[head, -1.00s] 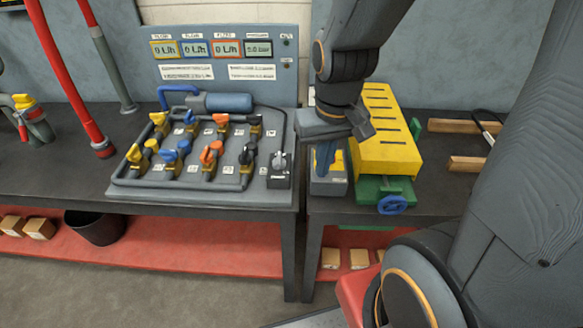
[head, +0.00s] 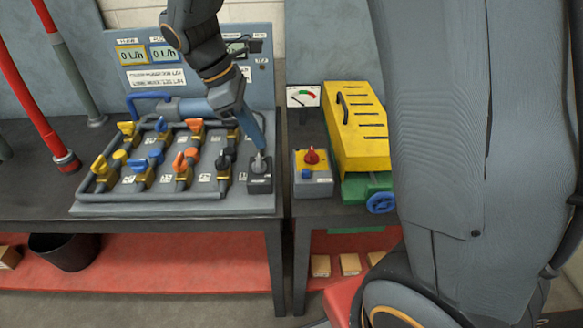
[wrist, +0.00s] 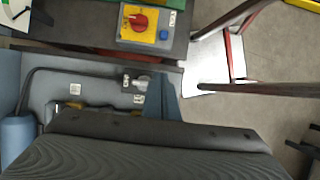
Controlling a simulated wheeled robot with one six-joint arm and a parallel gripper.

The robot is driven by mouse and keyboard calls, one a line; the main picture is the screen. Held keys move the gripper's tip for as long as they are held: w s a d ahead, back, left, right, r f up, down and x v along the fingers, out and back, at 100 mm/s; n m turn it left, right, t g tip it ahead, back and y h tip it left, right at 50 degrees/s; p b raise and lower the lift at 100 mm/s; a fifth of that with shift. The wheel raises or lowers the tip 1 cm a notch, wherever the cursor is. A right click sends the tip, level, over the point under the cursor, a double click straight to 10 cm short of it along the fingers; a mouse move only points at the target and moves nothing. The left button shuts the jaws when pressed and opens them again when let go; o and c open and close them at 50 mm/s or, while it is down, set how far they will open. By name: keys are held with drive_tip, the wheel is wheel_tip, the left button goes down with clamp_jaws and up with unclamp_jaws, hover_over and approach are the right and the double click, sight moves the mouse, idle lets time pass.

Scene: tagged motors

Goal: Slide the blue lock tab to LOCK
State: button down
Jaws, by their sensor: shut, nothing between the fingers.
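A small blue tab (head: 306,174) sits on the front of a grey box (head: 323,188) with a yellow top face and a red knob (head: 312,156). In the wrist view the blue tab (wrist: 163,35) lies right of the red knob (wrist: 138,21); any lock lettering is too small to read. My gripper (head: 262,148) is shut and empty, pointing down at a grey lever (head: 259,163) on a black switch box, left of the grey box. In the wrist view its blue fingers (wrist: 162,98) are beside that lever (wrist: 141,82); I cannot tell whether they touch.
A valve panel (head: 130,207) with several coloured handles fills the left bench. A yellow slotted cover (head: 357,145) over a green machine with a blue handwheel (head: 381,202) stands right of the grey box. A dial gauge (head: 303,96) is behind it. A gap separates the benches.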

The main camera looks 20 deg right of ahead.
sight(305, 173)
drive_tip(key=d+f+p, duration=0.1)
drive_tip(key=d+f, duration=0.1)
drive_tip(key=f, duration=0.1)
drive_tip(key=s+d+f, duration=0.1)
drive_tip(key=d+f, duration=0.1)
drive_tip(key=f, duration=0.1)
drive_tip(key=s+d+f+p, duration=0.1)
drive_tip(key=d+f, duration=0.1)
drive_tip(key=f, duration=0.1)
drive_tip(key=shift+s+d+p, duration=0.15)
drive_tip(key=shift+d+p, duration=0.05)
drive_tip(key=shift+p, duration=0.15)
drive_tip(key=shift+s+d+f, duration=0.15)
drive_tip(key=shift+d, duration=0.35)
